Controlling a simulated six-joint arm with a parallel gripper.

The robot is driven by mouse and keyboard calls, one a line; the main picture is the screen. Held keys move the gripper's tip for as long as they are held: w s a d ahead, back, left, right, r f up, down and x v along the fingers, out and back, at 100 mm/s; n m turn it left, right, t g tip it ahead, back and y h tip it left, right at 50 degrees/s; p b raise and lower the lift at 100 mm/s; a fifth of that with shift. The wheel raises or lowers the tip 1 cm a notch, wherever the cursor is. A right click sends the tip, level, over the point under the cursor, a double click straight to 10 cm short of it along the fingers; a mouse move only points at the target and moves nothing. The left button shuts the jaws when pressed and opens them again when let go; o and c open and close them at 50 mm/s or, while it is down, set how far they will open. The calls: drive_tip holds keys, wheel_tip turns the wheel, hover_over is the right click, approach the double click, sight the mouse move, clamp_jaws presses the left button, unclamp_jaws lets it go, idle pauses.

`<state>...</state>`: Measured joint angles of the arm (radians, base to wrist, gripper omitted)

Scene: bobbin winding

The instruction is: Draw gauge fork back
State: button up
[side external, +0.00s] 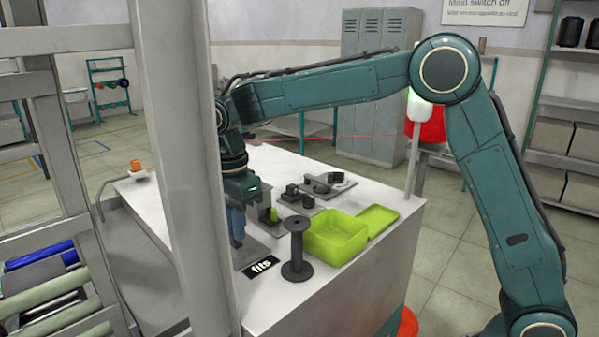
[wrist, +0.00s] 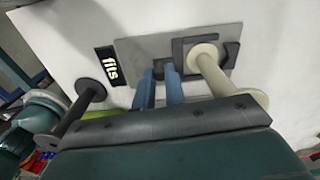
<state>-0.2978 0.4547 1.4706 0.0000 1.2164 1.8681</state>
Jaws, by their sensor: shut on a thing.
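My gripper (wrist: 162,74) points down at a grey plate (wrist: 133,47) with its blue fingers shut on a dark block, which I take to be the handle of the gauge fork (wrist: 181,46). The fork's dark body lies beside and partly around the foot of a pale bobbin (wrist: 206,58); the bobbin hides part of it, so I cannot tell how far they overlap. In the side external view my gripper (side external: 236,222) is low over the bench, and the post in front hides part of the area. The fork cannot be made out there.
A lime green open box (side external: 336,238) and several small dark fixtures (side external: 297,196) are close by. A grey post (side external: 187,170) stands in the foreground.

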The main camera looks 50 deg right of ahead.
drive_tip(key=shift+s, duration=0.55)
drive_tip(key=shift+s+a, duration=0.1)
drive_tip(key=shift+s, duration=0.45)
idle(0.6)
drive_tip(key=shift+s, duration=0.4)
drive_tip(key=shift+s+a, duration=0.1)
drive_tip(key=shift+s, duration=0.65)
idle(0.7)
